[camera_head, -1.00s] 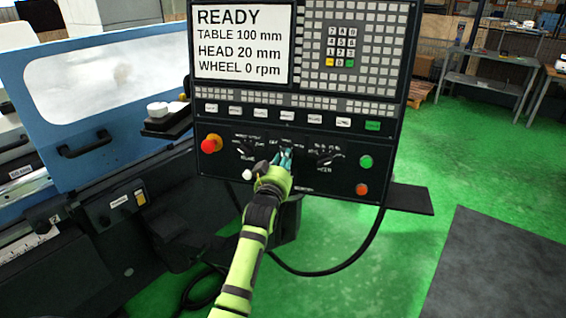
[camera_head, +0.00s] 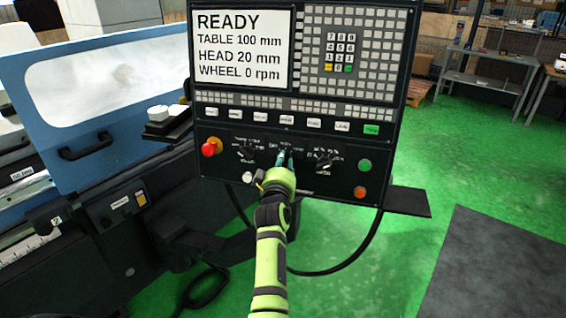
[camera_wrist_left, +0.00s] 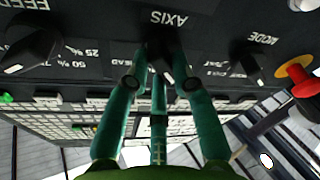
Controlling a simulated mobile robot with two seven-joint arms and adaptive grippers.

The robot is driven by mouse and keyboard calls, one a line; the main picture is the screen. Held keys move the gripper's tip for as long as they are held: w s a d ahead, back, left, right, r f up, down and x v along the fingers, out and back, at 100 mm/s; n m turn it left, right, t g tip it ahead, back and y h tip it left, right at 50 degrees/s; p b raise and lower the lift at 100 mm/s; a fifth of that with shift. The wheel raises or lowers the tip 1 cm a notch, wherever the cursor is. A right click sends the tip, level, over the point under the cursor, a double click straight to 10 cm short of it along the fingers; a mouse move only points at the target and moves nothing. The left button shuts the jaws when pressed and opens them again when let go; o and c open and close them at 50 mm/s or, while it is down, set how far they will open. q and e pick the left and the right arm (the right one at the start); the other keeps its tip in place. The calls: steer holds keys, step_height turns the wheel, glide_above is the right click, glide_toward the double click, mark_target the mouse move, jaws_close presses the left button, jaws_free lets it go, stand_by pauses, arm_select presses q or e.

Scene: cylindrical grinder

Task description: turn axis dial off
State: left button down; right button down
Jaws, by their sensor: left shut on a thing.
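The control panel (camera_head: 225,170) faces me, and the dark axis dial (camera_wrist_left: 161,62) sits in the middle of its lower row, under the "AXIS" label in the upside-down left wrist view. My left gripper (camera_head: 285,157) reaches up to it with teal fingers, which also show in the left wrist view (camera_wrist_left: 160,72). They are shut on the dial from its sides. The fingers hide most of the dial and part of its printed scale in the head view, so I cannot read its setting. My right gripper is not in view.
The mode dial (camera_head: 246,152) is left of the axis dial, and the feed dial (camera_head: 324,160) is right of it. A red emergency knob (camera_head: 210,147), a green button (camera_head: 365,165) and an orange button (camera_head: 360,192) are nearby. The screen (camera_head: 240,47) reads READY, wheel 0 rpm.

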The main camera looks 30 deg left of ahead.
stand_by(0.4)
arm_select(q)
steer(key=c, duration=1)
jaws_free()
steer(key=shift+c, duration=0.2)
steer(key=shift+r, duration=0.1)
step_height(320, 180, up, 10)
steer(key=shift+f, duration=0.1)
